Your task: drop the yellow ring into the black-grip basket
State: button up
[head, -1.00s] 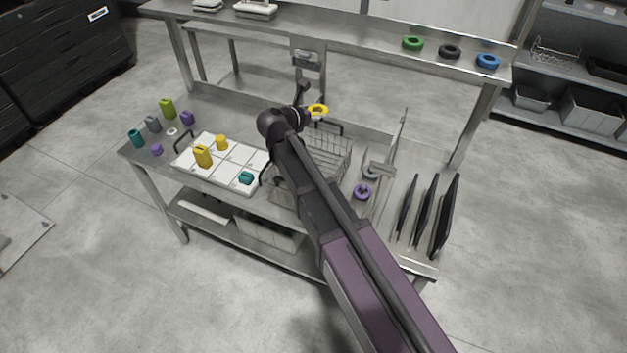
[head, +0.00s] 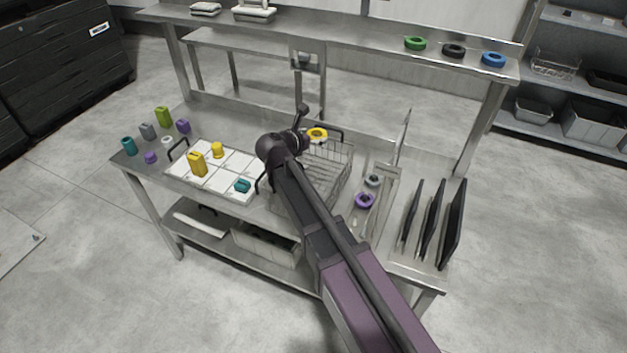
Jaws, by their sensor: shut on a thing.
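The yellow ring (head: 317,134) is at the end of my arm, over the far part of the wire basket. My gripper (head: 308,131) is shut on the ring; its fingers are largely hidden behind my own wrist. The black-grip basket (head: 343,178) is an open wire basket on the steel bench, with a black grip at its far edge. My arm covers its left and near parts. I cannot tell exactly how high the ring is above the rim.
A white divided tray (head: 233,166) with yellow and teal pieces lies left of the basket. The upper shelf (head: 350,35) bears green, black and blue rings.

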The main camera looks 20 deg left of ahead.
jog(key=shift+f, duration=0.15)
jog(key=shift+f+b, duration=2.85)
jog(key=shift+b, duration=0.15)
jog(key=o, duration=0.8)
jog(key=shift+r, duration=0.15)
